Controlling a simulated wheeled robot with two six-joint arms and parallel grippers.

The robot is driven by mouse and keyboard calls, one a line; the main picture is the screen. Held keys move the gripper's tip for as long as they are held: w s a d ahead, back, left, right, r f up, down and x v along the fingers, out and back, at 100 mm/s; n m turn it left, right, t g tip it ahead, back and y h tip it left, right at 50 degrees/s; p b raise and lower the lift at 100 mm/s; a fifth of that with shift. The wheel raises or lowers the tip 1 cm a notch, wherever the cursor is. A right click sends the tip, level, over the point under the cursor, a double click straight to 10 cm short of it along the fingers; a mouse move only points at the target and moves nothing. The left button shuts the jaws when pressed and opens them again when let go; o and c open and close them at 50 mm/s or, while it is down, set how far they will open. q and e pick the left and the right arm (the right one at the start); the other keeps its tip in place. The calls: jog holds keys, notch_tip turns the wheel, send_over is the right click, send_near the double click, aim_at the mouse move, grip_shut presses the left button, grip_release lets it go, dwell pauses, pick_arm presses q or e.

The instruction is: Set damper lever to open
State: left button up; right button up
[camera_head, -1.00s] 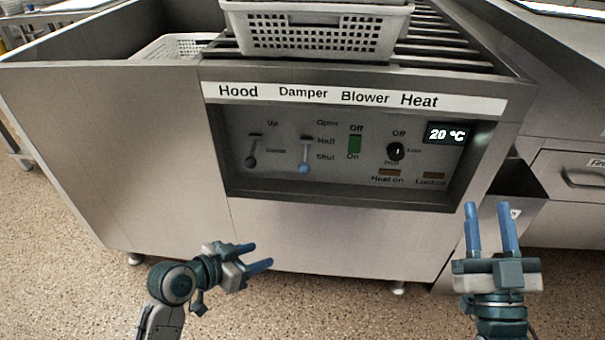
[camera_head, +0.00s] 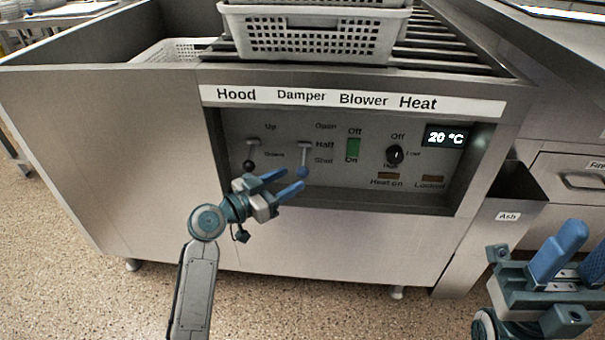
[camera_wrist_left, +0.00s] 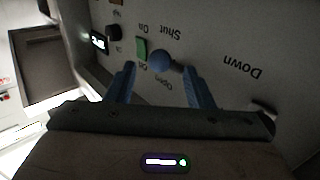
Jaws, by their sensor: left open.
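The damper lever has a blue ball knob (camera_head: 303,172) at the low end of its stem, beside the "Shut" label and below "Half" and "Open". In the left wrist view, where the panel appears upside down, the blue knob (camera_wrist_left: 160,61) shows between the fingertips. My left gripper (camera_head: 293,180) is open in front of the panel, its fingertips close to the knob. In the left wrist view the left gripper (camera_wrist_left: 160,78) has a finger on each side of the knob; contact cannot be told. My right gripper (camera_head: 582,240) is open and empty at the lower right.
The hood lever (camera_head: 249,164) with a dark knob stands left of the damper lever. A green blower switch (camera_head: 353,147) and a heat dial (camera_head: 395,154) are to the right. The panel is recessed below a label strip. A perforated basket (camera_head: 320,40) sits on top.

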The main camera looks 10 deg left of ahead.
aim_at(298, 175)
pick_arm(q)
jog(key=x, duration=0.5)
jog(key=shift+w+d+b, duration=0.1)
jog(key=shift+w+b, duration=0.05)
jog(key=shift+b, duration=0.2)
